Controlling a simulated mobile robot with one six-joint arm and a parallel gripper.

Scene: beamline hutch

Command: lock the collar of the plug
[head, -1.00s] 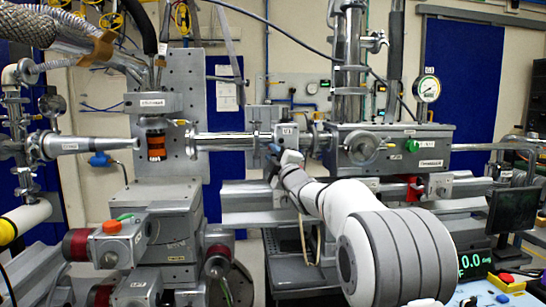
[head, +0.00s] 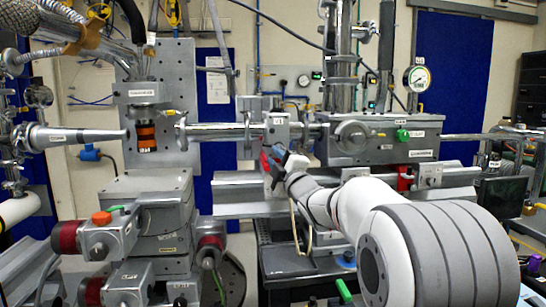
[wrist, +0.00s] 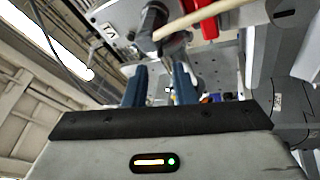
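My gripper (head: 277,160) is in front of the rail below the horizontal beam pipe in the head view. In the wrist view its two blue fingers (wrist: 158,84) stand apart, and I see nothing held between them. A dark grey round fitting (wrist: 151,20) with a beige cable (wrist: 190,18) beside it lies beyond the fingertips. It may be the plug, but I cannot tell its collar or whether that is locked. The cable also hangs below my gripper in the head view (head: 293,222). The fingers look apart from the fitting.
A red part (wrist: 207,22) is close to the cable. The grey rail (head: 235,190) runs behind my gripper. A grey box with a green knob (head: 402,135) stands at right.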

